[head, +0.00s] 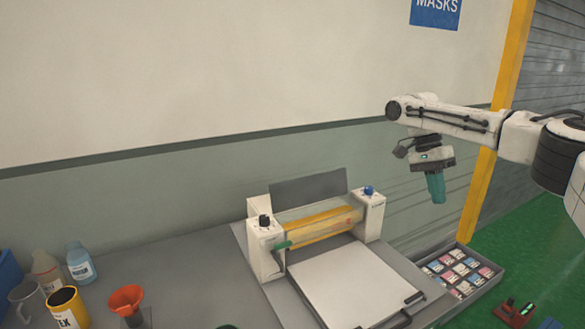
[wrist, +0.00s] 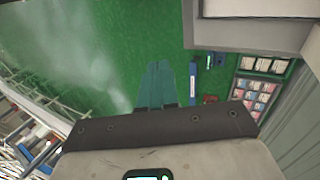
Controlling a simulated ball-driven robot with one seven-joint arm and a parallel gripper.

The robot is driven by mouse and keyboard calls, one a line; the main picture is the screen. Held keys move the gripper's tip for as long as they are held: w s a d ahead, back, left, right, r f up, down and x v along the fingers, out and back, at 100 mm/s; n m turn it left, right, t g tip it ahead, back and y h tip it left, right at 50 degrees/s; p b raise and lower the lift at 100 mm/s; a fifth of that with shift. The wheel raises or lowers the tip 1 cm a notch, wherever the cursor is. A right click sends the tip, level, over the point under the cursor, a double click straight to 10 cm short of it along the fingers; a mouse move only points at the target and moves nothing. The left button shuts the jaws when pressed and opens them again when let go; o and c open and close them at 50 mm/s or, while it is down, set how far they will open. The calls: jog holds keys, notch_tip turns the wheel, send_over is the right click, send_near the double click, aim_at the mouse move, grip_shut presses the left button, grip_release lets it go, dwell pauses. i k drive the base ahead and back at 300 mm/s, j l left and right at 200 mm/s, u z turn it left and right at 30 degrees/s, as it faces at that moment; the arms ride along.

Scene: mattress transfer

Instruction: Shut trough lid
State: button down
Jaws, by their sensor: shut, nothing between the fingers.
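A white roller machine (head: 264,250) stands on the grey bench, with a yellow-orange roller (head: 320,226) lying in a trough between its two end housings. A dark grey flat panel (head: 305,188), which looks like the trough lid, stands raised behind the roller, so the trough is open from above. My gripper (head: 438,198) hangs to the right of the machine and higher than it, clear of the lid, with its teal fingers pointing down. In the wrist view the teal fingers (wrist: 158,70) are together and hold nothing.
A tray of small coloured packets (head: 462,271) sits right of the machine; it also shows in the wrist view (wrist: 236,88). Bottles (head: 80,264), a yellow tin (head: 66,305) and an orange funnel (head: 126,298) stand at left. The wall rises behind the bench.

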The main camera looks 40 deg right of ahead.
aim_at(290, 195)
jog(key=i, duration=1.65)
